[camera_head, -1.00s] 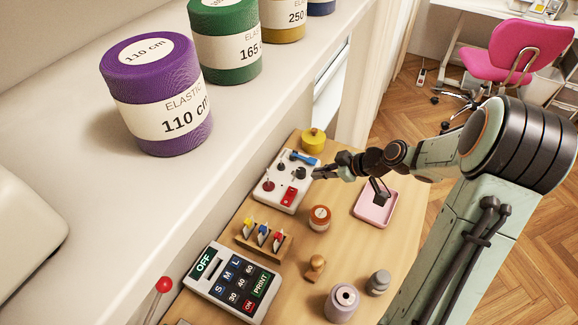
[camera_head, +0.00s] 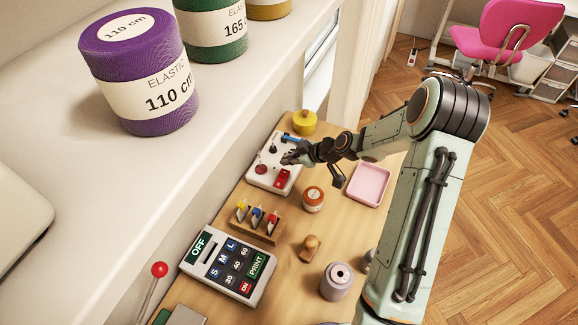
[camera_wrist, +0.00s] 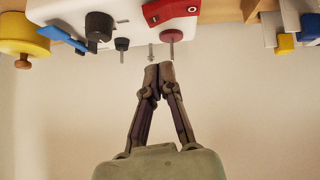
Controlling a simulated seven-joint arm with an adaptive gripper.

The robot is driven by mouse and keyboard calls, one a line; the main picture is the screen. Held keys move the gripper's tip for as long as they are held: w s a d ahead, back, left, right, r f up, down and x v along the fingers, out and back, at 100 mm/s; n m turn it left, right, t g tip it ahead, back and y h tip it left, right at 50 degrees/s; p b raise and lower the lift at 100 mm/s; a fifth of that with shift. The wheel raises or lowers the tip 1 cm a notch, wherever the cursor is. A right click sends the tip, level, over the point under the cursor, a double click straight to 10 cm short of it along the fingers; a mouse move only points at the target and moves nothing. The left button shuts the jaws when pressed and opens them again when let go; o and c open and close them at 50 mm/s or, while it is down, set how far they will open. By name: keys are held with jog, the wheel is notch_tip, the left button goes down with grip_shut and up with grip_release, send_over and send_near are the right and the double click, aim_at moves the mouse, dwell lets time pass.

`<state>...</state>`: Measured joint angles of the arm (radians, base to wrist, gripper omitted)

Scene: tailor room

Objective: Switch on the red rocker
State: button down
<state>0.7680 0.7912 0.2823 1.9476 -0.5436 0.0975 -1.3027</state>
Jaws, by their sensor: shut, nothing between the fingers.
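The red rocker (camera_head: 283,178) sits at the near right corner of a white control panel (camera_head: 254,180) on the wooden table. In the wrist view the red rocker (camera_wrist: 166,10) is at the top, on the panel's face (camera_wrist: 66,9). My gripper (camera_head: 287,159) is shut and empty, over the panel just beyond the rocker in the head view. In the wrist view my closed fingertips (camera_wrist: 159,68) point toward the panel, below the rocker and close to a thin metal toggle (camera_wrist: 151,52). Contact with the panel cannot be told. The rocker's on or off state is unclear.
The panel also bears a blue lever (camera_head: 291,138), a dark red knob (camera_head: 261,170) and dark knobs (camera_wrist: 99,26). A yellow pot (camera_head: 304,123), an orange-brown jar (camera_head: 313,198), a pink tray (camera_head: 368,185), a tag holder (camera_head: 259,230) and a keypad (camera_head: 224,270) stand around it.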

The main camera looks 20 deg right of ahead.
aim_at(282, 169)
jog(key=shift+w+d+f, duration=0.15)
jog(key=shift+f, duration=0.85)
jog(key=shift+w+d+f, duration=0.1)
jog(key=shift+f, duration=0.9)
jog(key=shift+f, duration=0.1)
